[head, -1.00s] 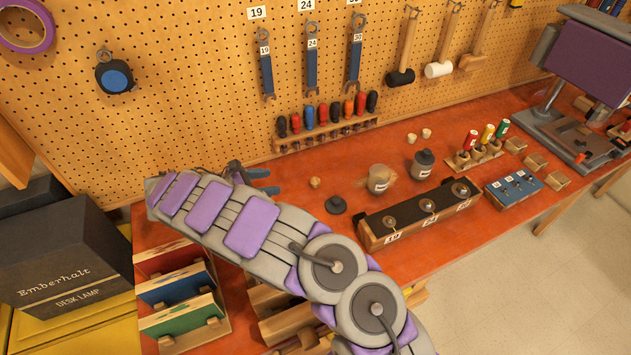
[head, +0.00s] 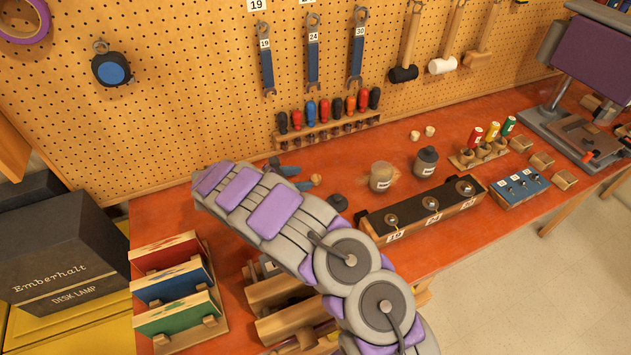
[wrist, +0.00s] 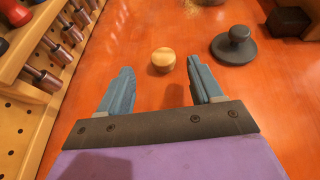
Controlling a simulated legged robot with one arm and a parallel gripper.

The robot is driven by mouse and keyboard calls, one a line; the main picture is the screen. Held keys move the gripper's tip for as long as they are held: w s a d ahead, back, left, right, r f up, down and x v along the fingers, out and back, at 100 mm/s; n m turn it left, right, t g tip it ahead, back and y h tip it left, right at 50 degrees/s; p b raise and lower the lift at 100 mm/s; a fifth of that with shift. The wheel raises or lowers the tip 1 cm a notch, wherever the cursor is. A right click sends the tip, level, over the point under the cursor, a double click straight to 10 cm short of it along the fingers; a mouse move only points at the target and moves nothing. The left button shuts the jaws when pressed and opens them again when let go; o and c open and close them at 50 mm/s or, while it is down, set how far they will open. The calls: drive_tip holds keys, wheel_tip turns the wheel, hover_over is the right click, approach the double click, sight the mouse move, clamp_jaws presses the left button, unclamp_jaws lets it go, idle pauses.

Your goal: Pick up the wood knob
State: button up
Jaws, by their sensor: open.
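The wood knob (wrist: 163,60) is a small, round, pale wooden piece on the orange-red bench. In the wrist view it lies just past my fingertips, about midway between them. My gripper (wrist: 160,73) is open and empty, with its two blue-grey fingers spread to either side. In the head view the wood knob (head: 316,180) shows just to the right of my gripper (head: 297,177), whose base is partly hidden by my arm.
A dark round lid with a knob (wrist: 236,45) lies close on the right. A screwdriver rack (wrist: 50,45) runs along the left in the wrist view. A jar (head: 381,177) and a dark weight block (head: 425,212) stand farther right on the bench.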

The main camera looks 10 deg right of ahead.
sight(313, 178)
drive_tip(key=shift+f+b+x, duration=0.1)
drive_tip(key=shift+b+x, duration=0.3)
drive_tip(key=shift+x, duration=0.9)
drive_tip(key=shift+f+b+x, duration=0.15)
drive_tip(key=shift+b+x, duration=0.25)
drive_tip(key=shift+x, duration=0.9)
drive_tip(key=shift+s, duration=0.15)
drive_tip(key=shift+c, duration=0.3)
drive_tip(key=shift+a, duration=0.1)
drive_tip(key=c, duration=1)
